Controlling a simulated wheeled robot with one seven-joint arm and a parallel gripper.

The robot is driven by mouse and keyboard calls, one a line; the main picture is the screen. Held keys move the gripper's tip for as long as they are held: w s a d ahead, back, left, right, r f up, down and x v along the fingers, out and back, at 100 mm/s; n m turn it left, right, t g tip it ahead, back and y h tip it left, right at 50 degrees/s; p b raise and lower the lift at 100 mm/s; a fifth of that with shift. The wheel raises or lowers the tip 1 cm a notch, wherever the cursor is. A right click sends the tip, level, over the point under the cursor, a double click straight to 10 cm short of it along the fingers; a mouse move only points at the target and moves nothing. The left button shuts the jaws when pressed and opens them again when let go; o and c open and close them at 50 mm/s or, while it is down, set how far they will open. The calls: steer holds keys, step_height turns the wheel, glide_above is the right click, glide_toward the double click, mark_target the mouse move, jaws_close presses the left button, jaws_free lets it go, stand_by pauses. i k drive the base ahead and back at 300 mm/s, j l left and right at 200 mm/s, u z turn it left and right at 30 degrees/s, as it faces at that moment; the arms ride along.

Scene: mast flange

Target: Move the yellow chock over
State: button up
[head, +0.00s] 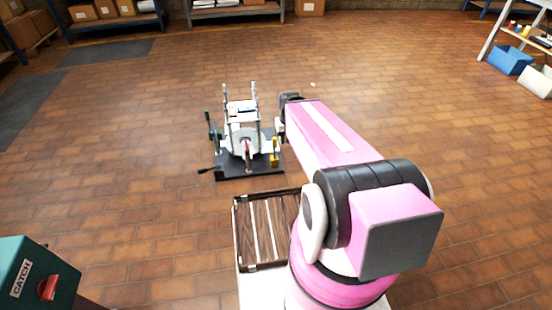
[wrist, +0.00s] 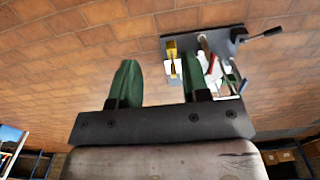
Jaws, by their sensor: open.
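The yellow chock (head: 275,158) is a small yellow piece at the right side of the dark base plate (head: 235,169) of the mast fixture (head: 242,118) on the floor. In the wrist view the yellow piece (wrist: 171,48) shows at the left end of the plate, just beyond the gap between my fingers. My gripper (wrist: 160,64) has two green fingers, spread apart with nothing between them. They are short of the chock, apart from it as far as I can tell. In the head view my arm hides most of the gripper.
A red-tipped lever (wrist: 209,64) and a black-handled crank (wrist: 262,34) stand out from the fixture. A slatted wooden rack (head: 258,232) lies nearer, beside my arm. A green box (head: 35,275) marked CATCH is at the lower left. The brick floor around the fixture is clear.

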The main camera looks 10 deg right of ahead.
mark_target(274, 160)
steer(key=i+l, duration=0.15)
steer(key=l, duration=0.2)
steer(key=i+l, duration=0.2)
steer(key=l, duration=0.15)
steer(key=i+l+u, duration=0.1)
steer(key=l, duration=0.25)
steer(key=i+l, duration=0.2)
steer(key=l, duration=0.15)
steer(key=i+l, duration=0.15)
steer(key=l, duration=0.2)
steer(key=i+l, duration=0.15)
steer(key=l, duration=0.2)
steer(key=u, duration=0.05)
